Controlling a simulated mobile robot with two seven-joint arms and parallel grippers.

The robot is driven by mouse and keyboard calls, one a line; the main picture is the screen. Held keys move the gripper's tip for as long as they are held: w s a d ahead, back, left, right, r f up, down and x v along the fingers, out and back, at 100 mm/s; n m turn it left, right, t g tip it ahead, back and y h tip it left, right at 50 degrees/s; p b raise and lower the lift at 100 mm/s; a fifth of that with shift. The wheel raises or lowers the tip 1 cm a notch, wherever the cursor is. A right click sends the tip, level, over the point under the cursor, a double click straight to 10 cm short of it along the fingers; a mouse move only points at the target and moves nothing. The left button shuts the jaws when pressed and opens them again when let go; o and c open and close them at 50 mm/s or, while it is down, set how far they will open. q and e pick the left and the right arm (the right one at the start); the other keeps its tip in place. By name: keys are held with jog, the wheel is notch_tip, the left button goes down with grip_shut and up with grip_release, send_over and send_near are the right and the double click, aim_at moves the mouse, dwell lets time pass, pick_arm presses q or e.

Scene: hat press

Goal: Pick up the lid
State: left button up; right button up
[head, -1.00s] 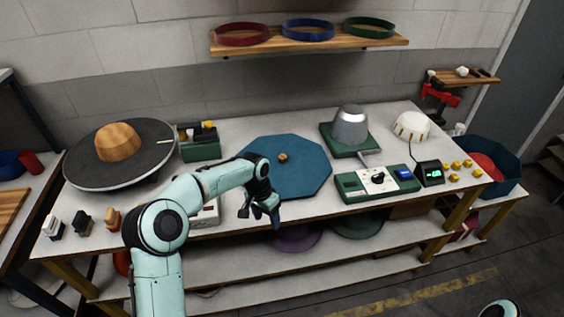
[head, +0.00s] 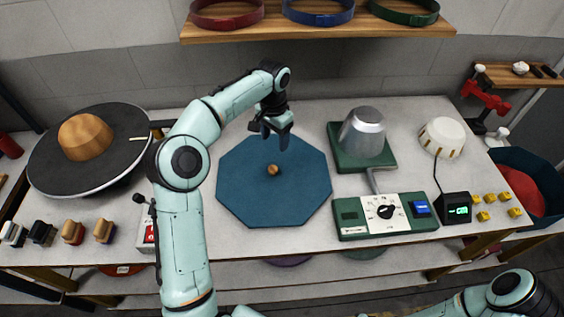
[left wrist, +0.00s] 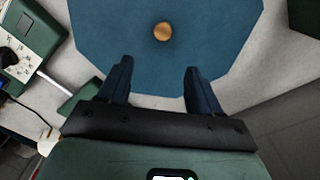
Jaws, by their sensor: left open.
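The lid (head: 250,190) is a flat blue octagon with a small round wooden knob (head: 273,169) at its middle. It lies on the white worktable and also shows in the left wrist view (left wrist: 110,25), with its knob (left wrist: 162,32) at the top centre. My left gripper (head: 277,140) is above the lid's far edge, beyond the knob. It points down, open and empty; its two dark fingers (left wrist: 158,72) are spread apart in the left wrist view, with the knob ahead of them. My right gripper is out of view; only part of that arm shows at bottom right.
A control box (head: 385,212) with a dial stands right of the lid, before a grey metal form on a green base (head: 345,150). A round dark disc (head: 60,180) with a wooden hat block is at left. A shelf (head: 330,30) with coloured bands hangs above.

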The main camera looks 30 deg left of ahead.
pick_arm(q)
jog(key=f, duration=0.4)
jog(key=s+f+b, duration=0.1)
jog(key=f, duration=0.2)
jog(key=shift+s+f, duration=0.1)
jog(key=shift+f, duration=0.55)
jog(key=f, duration=0.5)
jog(key=shift+w+a, duration=0.2)
jog(key=shift+a, duration=0.1)
jog(key=shift+r, duration=0.1)
grip_shut()
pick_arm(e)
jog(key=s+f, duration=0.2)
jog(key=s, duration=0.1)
pick_arm(q)
jog(key=shift+r, duration=0.1)
notch_tip(320, 180, up, 13)
jog(key=p, duration=0.1)
notch_tip(320, 180, up, 7)
send_over(273, 168)
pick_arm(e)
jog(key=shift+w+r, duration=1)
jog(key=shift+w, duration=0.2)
